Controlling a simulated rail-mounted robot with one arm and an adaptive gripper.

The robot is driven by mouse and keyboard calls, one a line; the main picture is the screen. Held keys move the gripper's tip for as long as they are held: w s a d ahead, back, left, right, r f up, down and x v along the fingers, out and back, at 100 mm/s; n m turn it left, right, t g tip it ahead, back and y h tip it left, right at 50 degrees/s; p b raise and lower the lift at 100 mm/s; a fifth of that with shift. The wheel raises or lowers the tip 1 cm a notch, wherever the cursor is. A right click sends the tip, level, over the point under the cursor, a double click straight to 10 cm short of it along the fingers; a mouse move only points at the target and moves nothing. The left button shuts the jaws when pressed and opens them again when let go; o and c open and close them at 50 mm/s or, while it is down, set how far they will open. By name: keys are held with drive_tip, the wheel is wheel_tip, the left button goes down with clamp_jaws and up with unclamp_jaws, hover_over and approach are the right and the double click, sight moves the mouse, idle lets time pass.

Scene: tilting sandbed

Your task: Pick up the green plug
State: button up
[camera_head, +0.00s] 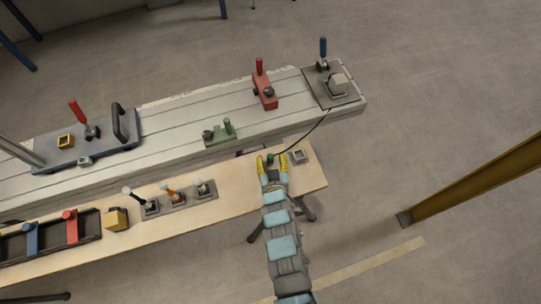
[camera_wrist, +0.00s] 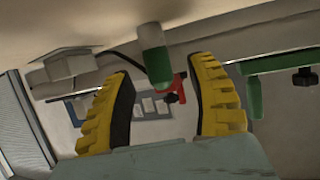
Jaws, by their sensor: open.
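The green plug (camera_wrist: 155,58), a small cylinder with a white end and a green body, is in the wrist view just ahead of the gap between my fingertips. In the head view the plug (camera_head: 271,157) is a small dark green spot at the fingertips, with a black cable running from its area up to the right. My gripper (camera_head: 272,161) has yellow ribbed fingers spread on both sides of the plug, over the wooden bench (camera_head: 315,178). In the wrist view my gripper (camera_wrist: 162,70) is open, with a visible gap between the left finger and the plug.
A small grey square socket (camera_head: 299,156) sits right of my gripper. Several small upright-handled parts (camera_head: 176,195) stand left on the bench. The long grey bed behind carries a green fixture (camera_head: 221,133), a red fixture (camera_head: 264,91) and a plate with a grey block (camera_head: 337,84).

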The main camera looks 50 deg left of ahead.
sight(270, 156)
drive_tip(key=shift+x, duration=0.8)
clamp_jaws()
drive_tip(key=shift+d+r, duration=0.1)
drive_tip(key=shift+r, duration=0.45)
wheel_tip(270, 156, up, 3)
drive_tip(key=shift+s+f, duration=0.1)
drive_tip(key=shift+f, duration=0.15)
drive_tip(key=s+d+r+p, duration=0.5)
drive_tip(key=s+r, duration=0.4)
drive_tip(key=s, duration=0.3)
drive_tip(key=shift+d+r+p, duration=0.2)
drive_tip(key=shift+d+p, duration=0.2)
drive_tip(key=shift+d, duration=0.4)
